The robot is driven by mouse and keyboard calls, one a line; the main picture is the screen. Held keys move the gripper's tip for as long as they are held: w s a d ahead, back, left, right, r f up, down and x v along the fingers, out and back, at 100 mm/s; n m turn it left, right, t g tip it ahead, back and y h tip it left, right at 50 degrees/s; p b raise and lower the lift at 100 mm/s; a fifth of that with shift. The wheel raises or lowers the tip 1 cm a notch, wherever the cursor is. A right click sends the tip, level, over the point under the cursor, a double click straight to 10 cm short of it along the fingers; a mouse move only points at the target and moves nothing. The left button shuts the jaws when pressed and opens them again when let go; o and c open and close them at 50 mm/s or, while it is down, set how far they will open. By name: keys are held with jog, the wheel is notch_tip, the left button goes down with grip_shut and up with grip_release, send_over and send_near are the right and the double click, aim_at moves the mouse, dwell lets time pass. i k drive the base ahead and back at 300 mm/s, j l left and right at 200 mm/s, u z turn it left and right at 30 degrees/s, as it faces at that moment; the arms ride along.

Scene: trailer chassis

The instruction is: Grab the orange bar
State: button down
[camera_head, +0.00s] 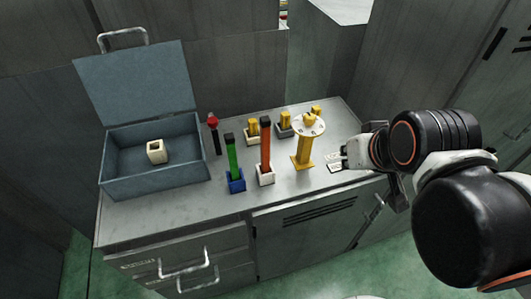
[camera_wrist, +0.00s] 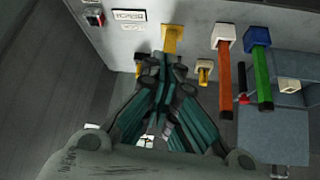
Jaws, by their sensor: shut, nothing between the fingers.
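The orange bar (camera_head: 265,142) stands upright in a white square base (camera_head: 266,175) on the cabinet top, with a dark top end. In the wrist view the orange bar (camera_wrist: 225,82) lies to the right of my gripper (camera_wrist: 164,68), its white base (camera_wrist: 224,37) at the upper end. In the head view my gripper (camera_head: 338,161) is right of the orange bar, beyond the yellow stand, and apart from the bar. The fingers are shut and hold nothing.
A green bar (camera_head: 232,157) in a blue base is close left of the orange bar. A yellow stand (camera_head: 304,148) with a round plate is between gripper and bar. Small yellow-topped blocks (camera_head: 253,130) are behind. An open blue box (camera_head: 180,174) holds a cream block (camera_head: 157,151).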

aim_at(264, 122)
jog(key=k+j+z, duration=0.25)
jog(key=k+j, duration=0.6)
jog(key=j, duration=0.15)
jog(key=i+u, duration=0.1)
